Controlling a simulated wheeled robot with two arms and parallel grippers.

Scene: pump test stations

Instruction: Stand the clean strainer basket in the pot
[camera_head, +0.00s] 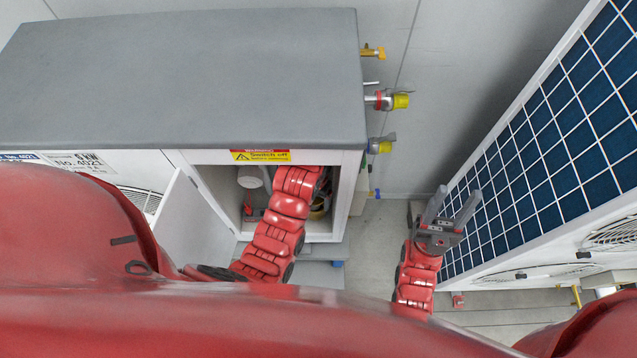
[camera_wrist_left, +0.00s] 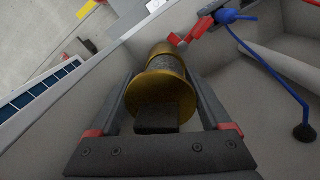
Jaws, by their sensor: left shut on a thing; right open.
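A brass-coloured strainer basket (camera_wrist_left: 158,82) with a dark mesh band stands out in the left wrist view. The fingers of my left gripper (camera_wrist_left: 163,78) lie on both sides of it and are shut on it. In the head view my left arm reaches into the open cabinet (camera_head: 345,190), and the cabinet top hides that gripper. A brass-coloured edge (camera_head: 320,211) shows beside the arm there; I cannot tell what it belongs to. My right gripper (camera_head: 458,213) is open and empty, outside the cabinet. I cannot make out the pot in either view.
The cabinet door (camera_head: 190,215) stands open at the left. A pale cylinder (camera_head: 251,176) shows inside the cabinet. Red and blue fittings (camera_wrist_left: 232,17) are close beyond the basket. A blue-panelled unit (camera_head: 560,140) stands close to my right gripper. Yellow-capped valves (camera_head: 398,101) stick out from the cabinet's side.

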